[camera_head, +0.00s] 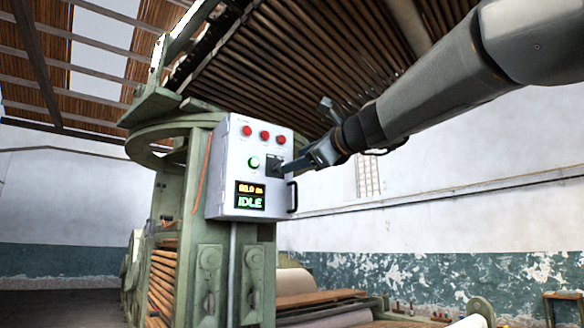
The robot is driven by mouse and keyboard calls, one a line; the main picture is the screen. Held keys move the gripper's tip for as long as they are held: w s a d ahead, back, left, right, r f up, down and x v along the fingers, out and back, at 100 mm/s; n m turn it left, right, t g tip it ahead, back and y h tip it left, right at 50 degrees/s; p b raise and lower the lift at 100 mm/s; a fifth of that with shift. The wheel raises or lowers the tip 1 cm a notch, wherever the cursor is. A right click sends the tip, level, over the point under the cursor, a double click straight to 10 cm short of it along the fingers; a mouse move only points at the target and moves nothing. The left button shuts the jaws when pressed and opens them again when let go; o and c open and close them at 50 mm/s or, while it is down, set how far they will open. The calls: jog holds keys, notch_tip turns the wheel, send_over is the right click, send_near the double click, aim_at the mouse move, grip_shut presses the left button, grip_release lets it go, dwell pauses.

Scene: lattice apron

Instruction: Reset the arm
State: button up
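My gripper (308,162) is at the end of my dark grey arm, which reaches in from the upper right. Its tip is in front of, or at, the right side of a light grey control box (228,160) and overlaps a small dark panel (273,161) there. I cannot tell whether it touches the panel or whether the fingers are open or shut. The box has a row of red buttons (265,136), a green button (254,162), a black handle (293,197) and a display (250,196) with orange digits above green "IDLE".
The box is mounted on a green machine frame (205,250) with wooden slats overhead (300,55). Rollers and a wooden board (315,298) lie below right. A white and teal peeling wall (450,215) stands behind. Air right of the box, below my arm, is clear.

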jog(key=shift+s+d, duration=0.1)
dwell(0.5)
jog(key=d+f+n+g+h, duration=0.2)
jog(key=f+n, duration=0.1)
jog(key=f, duration=1.1)
jog(key=s+d+f+n+g+h, duration=0.1)
jog(key=d+f+n+g+h, duration=0.1)
jog(key=f, duration=1.1)
jog(key=d+f+n+g+h, duration=0.2)
jog(key=d+f+n+g, duration=0.1)
jog(key=f, duration=1.1)
jog(key=s+d+f+n+g+h, duration=0.1)
jog(key=s+f+n, duration=0.3)
jog(key=s+f, duration=0.4)
jog(key=s+d+f+n+g+h, duration=0.1)
jog(key=s+d+f+n+g, duration=0.2)
jog(key=s+f, duration=0.6)
jog(key=s+d+f+n+g+h, duration=0.2)
jog(key=s+d+f+n, duration=0.2)
jog(key=s+f, duration=0.4)
notch_tip(320, 180, down, 5)
jog(key=shift+s+d+r+n+g, duration=0.15)
jog(key=shift+s+d+n+g, duration=0.15)
jog(key=shift+n, duration=0.4)
jog(key=shift+w, duration=0.1)
